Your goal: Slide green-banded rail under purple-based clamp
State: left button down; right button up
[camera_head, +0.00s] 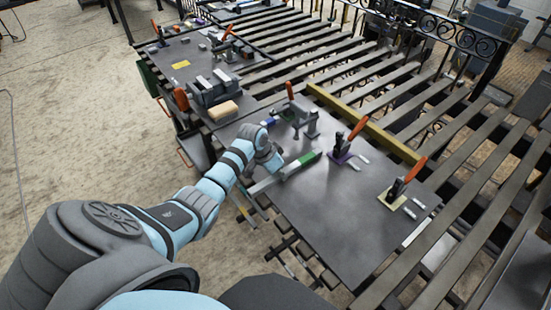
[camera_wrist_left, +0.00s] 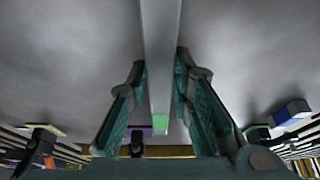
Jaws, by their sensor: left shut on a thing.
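The green-banded rail, a grey bar (camera_head: 264,184) with a green band (camera_head: 300,166) near its far end, lies across the near left part of the metal table. My left gripper (camera_head: 270,163) is shut on it. In the left wrist view the rail (camera_wrist_left: 160,60) runs between the two fingers (camera_wrist_left: 160,112), its green end pointing away. The purple-based clamp (camera_head: 341,157), with an upright orange handle, stands just beyond the green end, with a small gap. Its purple base (camera_wrist_left: 140,130) also shows in the left wrist view. My right gripper is not in view.
A yellow-based clamp (camera_head: 394,200) stands to the right, with small light blocks beside it. A grey clamp (camera_head: 299,119) and a blue piece (camera_head: 268,122) are further left. A yellow beam (camera_head: 365,125) lines the far table edge. The table's near right part is bare.

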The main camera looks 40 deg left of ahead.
aim_at(292, 187)
pick_arm(q)
jog(key=shift+s+d+r+p, duration=0.1)
jog(key=shift+s+d+p, duration=0.05)
jog(key=shift+d+p, duration=0.35)
jog(key=shift+s+d+p, duration=0.15)
jog(key=shift+d+p, duration=0.2)
jog(key=shift+d, duration=0.2)
jog(key=shift+s+d, duration=0.2)
jog(key=shift+d, duration=0.5)
jog(key=shift+s+d, duration=0.2)
jog(key=shift+d, duration=0.45)
jog(key=c, duration=1.3)
grip_release()
jog(key=shift+c, duration=0.2)
